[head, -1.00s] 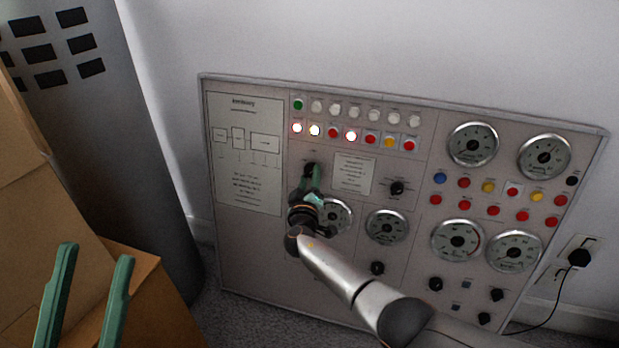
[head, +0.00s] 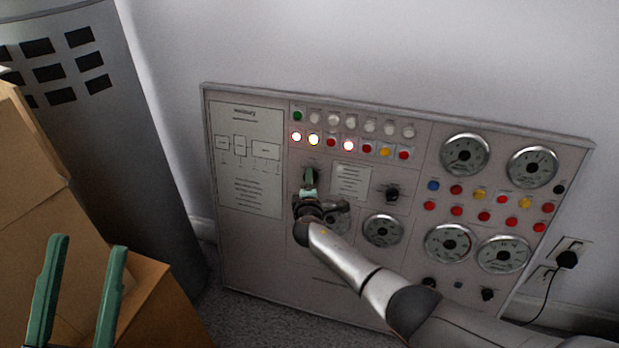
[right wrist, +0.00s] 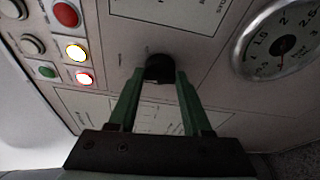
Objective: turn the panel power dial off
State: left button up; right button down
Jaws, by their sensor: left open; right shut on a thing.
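The grey control panel (head: 250,228) leans against the wall in the head view. The black power dial (right wrist: 160,68) is on its face, left of the middle, below the row of lit lamps. My right gripper (head: 310,178) reaches the panel, and its green fingers are shut on the dial. The right wrist view shows the fingertips on either side of the dial, which is partly hidden between them. My left gripper (head: 85,255) is open and empty at the lower left, in front of cardboard boxes, away from the panel.
Cardboard boxes (head: 150,300) fill the lower left. A grey cylinder (head: 140,150) with dark slots stands left of the panel. A second black dial (head: 392,193) and several round gauges (head: 465,155) are to the right. A plug with a cord (head: 568,260) sits in the wall socket at the far right.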

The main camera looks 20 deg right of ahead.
pick_arm(q)
jog(key=w+a+f+n+g+y+p, duration=0.1)
jog(key=w+f+n+g+y+p, duration=0.1)
jog(key=w+f+n+y, duration=0.4)
jog(key=shift+w+a+f+y+p, duration=0.25)
jog(key=shift+f+y+p, duration=0.4)
jog(key=shift+f+y, duration=0.85)
pick_arm(e)
jog(key=shift+w+r+n+g, duration=0.15)
jog(key=shift+n+g, duration=0.35)
jog(key=shift+n, duration=1.2)
jog(key=shift+r+n+g, duration=0.15)
jog(key=shift+n+g, duration=0.35)
jog(key=shift+n, duration=1.2)
pick_arm(q)
jog(key=shift+f+h, duration=0.4)
pick_arm(e)
jog(key=shift+c, duration=1.7)
grip_release()
pick_arm(q)
jog(key=shift+w, duration=0.1)
pick_arm(e)
jog(key=shift+a, duration=0.1)
